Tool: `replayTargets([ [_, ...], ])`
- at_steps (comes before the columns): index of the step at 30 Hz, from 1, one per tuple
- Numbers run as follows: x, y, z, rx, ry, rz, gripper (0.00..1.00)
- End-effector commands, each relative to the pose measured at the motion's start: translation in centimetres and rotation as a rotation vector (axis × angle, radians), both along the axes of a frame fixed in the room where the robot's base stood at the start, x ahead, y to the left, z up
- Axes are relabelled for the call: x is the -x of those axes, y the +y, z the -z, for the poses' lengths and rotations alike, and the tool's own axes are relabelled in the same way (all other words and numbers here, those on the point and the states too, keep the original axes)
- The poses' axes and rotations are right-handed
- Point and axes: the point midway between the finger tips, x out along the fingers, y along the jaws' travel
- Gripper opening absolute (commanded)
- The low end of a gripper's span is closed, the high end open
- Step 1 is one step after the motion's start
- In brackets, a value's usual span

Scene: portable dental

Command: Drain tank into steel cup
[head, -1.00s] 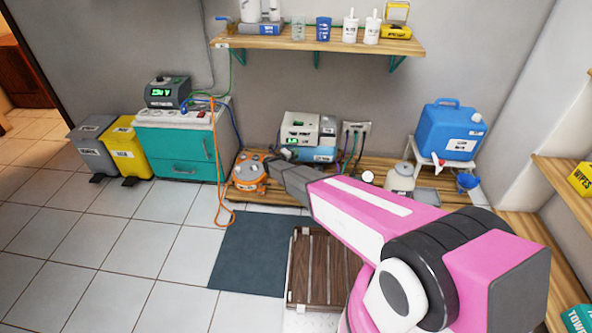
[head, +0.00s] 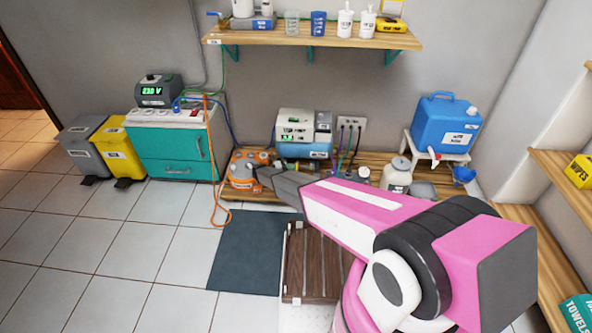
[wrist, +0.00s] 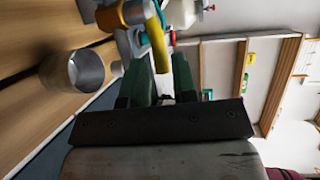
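An orange tank unit (head: 243,170) stands low at the left end of the wooden bench in the head view. My gripper (head: 262,172) is at its right side, its fingers hard to make out there. In the wrist view, my gripper (wrist: 164,88) has two dark green fingers standing apart with a gap between them. I cannot make the cup out in the head view.
A blue jug (head: 446,128) with a tap stands on a white stand at right. A white-and-blue machine (head: 305,135) and a pale canister (head: 397,175) are on the bench. An orange cable (head: 213,195) hangs left of the tank.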

Motion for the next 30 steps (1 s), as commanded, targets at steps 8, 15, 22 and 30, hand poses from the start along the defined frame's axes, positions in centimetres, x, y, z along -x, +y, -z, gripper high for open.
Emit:
replayTargets([
  [8, -1.1, -2.7, 0.5, 0.0, 0.0, 0.0, 0.26],
  [15, -1.2, -3.1, 0.6, 0.0, 0.0, -0.001, 0.26],
  [22, -1.2, -3.1, 0.6, 0.0, 0.0, -0.001, 0.0],
  [30, -1.1, -3.2, 0.6, 0.0, 0.001, -0.013, 0.0],
])
